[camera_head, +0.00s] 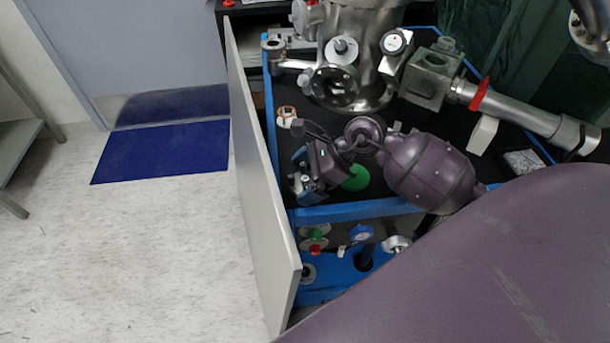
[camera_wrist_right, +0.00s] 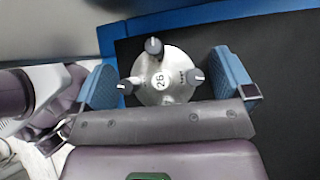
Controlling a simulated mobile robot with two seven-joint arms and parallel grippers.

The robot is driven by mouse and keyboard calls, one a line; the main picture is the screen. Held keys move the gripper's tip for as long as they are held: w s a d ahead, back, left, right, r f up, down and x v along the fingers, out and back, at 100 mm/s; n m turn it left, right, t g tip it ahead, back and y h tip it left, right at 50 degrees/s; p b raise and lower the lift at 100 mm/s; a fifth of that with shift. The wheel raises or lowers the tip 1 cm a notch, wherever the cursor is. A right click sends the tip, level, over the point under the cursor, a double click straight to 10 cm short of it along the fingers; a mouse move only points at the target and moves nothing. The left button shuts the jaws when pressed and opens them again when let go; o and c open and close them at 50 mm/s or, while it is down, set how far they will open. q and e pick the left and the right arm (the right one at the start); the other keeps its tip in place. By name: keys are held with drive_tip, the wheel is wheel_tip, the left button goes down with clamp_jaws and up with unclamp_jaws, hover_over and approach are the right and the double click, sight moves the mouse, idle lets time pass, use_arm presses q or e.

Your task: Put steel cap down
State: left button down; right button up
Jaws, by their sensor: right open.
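The steel cap (camera_wrist_right: 150,92) is a round metal disc marked 26 with three dark-tipped knobs. In the right wrist view it lies between the two blue fingers of my right gripper (camera_wrist_right: 167,82), with a gap on each side. The fingers are spread and not closed on it. Below it are a black surface (camera_wrist_right: 285,110) and a blue edge (camera_wrist_right: 200,17). In the head view my right gripper (camera_head: 300,172) is over the left edge of the black cart top (camera_head: 400,130); the cap is mostly hidden there. My left gripper is not in view.
A steel vacuum chamber (camera_head: 365,35) with side ports stands behind the gripper. A metal tube with a red ring (camera_head: 480,94) extends right. A grey panel (camera_head: 262,190) stands along the cart's left side. A green disc (camera_head: 355,178) lies beside the gripper.

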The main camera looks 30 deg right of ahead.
drive_tip(key=p+v, duration=0.1)
drive_tip(key=v, duration=1.1)
drive_tip(key=shift+r+p, duration=0.4)
drive_tip(key=shift+r, duration=0.1)
